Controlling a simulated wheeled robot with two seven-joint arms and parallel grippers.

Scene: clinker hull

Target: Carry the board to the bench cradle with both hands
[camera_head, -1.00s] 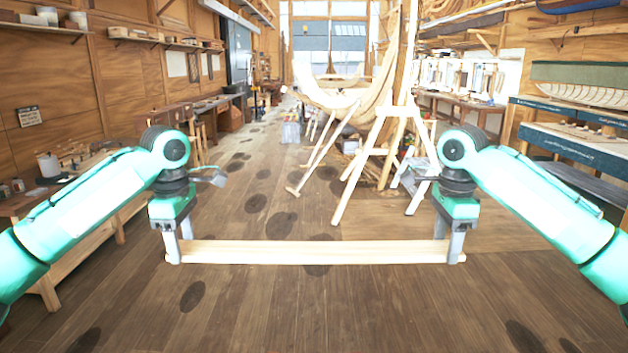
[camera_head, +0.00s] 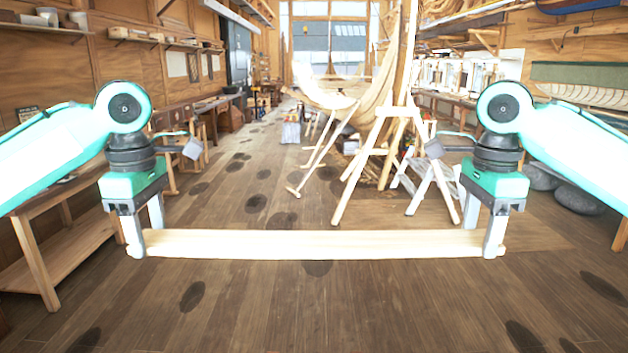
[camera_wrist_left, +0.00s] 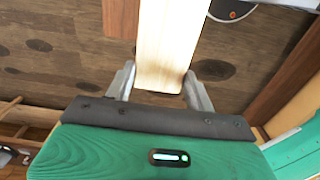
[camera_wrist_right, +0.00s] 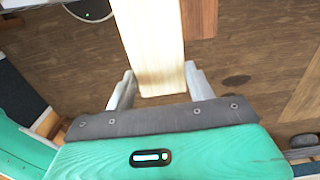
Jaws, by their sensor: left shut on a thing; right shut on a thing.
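The board (camera_head: 314,244) is a long pale wooden plank. It spans level between my two grippers in the head view, held above the floor. My left gripper (camera_head: 142,240) is shut on its left end, and my right gripper (camera_head: 490,238) is shut on its right end. In the left wrist view the board (camera_wrist_left: 168,45) runs away from between the fingers. In the right wrist view the board (camera_wrist_right: 153,45) also lies between the fingers. I cannot make out the bench cradle for certain in these views.
A boat frame with pale ribs and trestle legs (camera_head: 375,150) stands ahead, right of centre. A wooden bench (camera_head: 75,235) runs along the left wall. Dark rounded stones (camera_head: 578,192) lie at the right. The plank floor (camera_head: 255,300) in front is clear.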

